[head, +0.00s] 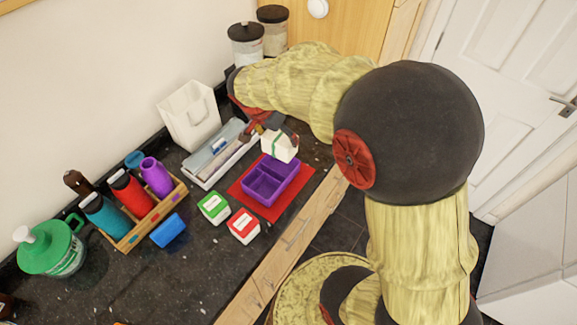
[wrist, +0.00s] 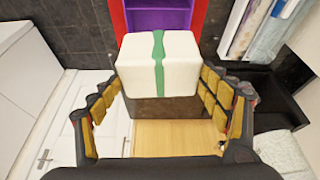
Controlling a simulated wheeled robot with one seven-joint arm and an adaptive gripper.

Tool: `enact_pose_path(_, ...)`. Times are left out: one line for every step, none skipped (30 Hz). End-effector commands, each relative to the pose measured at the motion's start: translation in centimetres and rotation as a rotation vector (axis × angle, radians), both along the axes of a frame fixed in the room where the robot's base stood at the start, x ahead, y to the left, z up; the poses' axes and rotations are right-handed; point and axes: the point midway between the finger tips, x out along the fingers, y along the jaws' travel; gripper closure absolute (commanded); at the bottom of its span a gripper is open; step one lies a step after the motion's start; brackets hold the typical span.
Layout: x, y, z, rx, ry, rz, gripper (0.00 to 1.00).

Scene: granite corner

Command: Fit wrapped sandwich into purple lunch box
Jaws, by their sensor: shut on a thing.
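The wrapped sandwich is a white block with a green band (head: 279,146). My gripper (head: 268,128) is shut on it and holds it up at the far edge of the purple lunch box. In the wrist view the wrapped sandwich (wrist: 158,65) sits between the fingers of my gripper (wrist: 163,100). The purple lunch box (head: 283,187) is open, with divided compartments that look empty, and stands on a red mat (head: 240,195). In the wrist view, part of the purple lunch box (wrist: 160,20) shows beyond the sandwich, which hides the rest.
A green-and-white box (head: 213,207) and a red-and-white box (head: 243,226) stand at the near left of the mat. A grey tray (head: 210,168), a white bag (head: 190,116), a wooden bottle rack (head: 135,232) and a blue box (head: 168,230) are further left. The counter's wooden edge (head: 290,240) runs close on the right.

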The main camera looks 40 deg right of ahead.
Motion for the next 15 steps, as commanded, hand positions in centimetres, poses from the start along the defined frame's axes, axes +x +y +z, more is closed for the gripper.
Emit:
enact_pose_path(0.0, 0.0, 0.0, 0.0, 0.0, -0.021, 0.54)
enact_pose_path(0.0, 0.0, 0.0, 0.0, 0.0, -0.031, 0.54)
enact_pose_path(0.0, 0.0, -0.1, 0.0, -0.001, -0.043, 0.54)
enact_pose_path(-0.1, 0.0, -0.3, 0.0, 0.0, -0.049, 0.54)
enact_pose_path(-0.1, 0.0, -0.5, 0.0, 0.0, -0.053, 0.54)
enact_pose_path(-0.1, 0.0, -1.0, 0.0, 0.002, -0.056, 0.54)
enact_pose_path(-0.1, 0.0, -1.4, 0.0, 0.002, -0.057, 0.54)
enact_pose_path(-0.2, 0.0, -1.8, 0.0, 0.002, -0.057, 0.54)
enact_pose_path(-0.1, 0.0, -2.5, 0.0, 0.002, -0.056, 0.54)
enact_pose_path(-0.2, 0.0, -3.1, 0.0, 0.003, -0.055, 0.54)
enact_pose_path(-0.2, 0.0, -3.7, 0.0, 0.003, -0.055, 0.54)
enact_pose_path(-0.2, 0.0, -4.5, 0.001, 0.003, -0.055, 0.54)
enact_pose_path(-0.2, 0.0, -5.0, 0.001, 0.003, -0.055, 0.54)
enact_pose_path(-0.2, 0.0, -5.4, 0.001, 0.003, -0.055, 0.54)
enact_pose_path(-0.1, 0.0, -5.9, 0.0, 0.002, -0.054, 0.54)
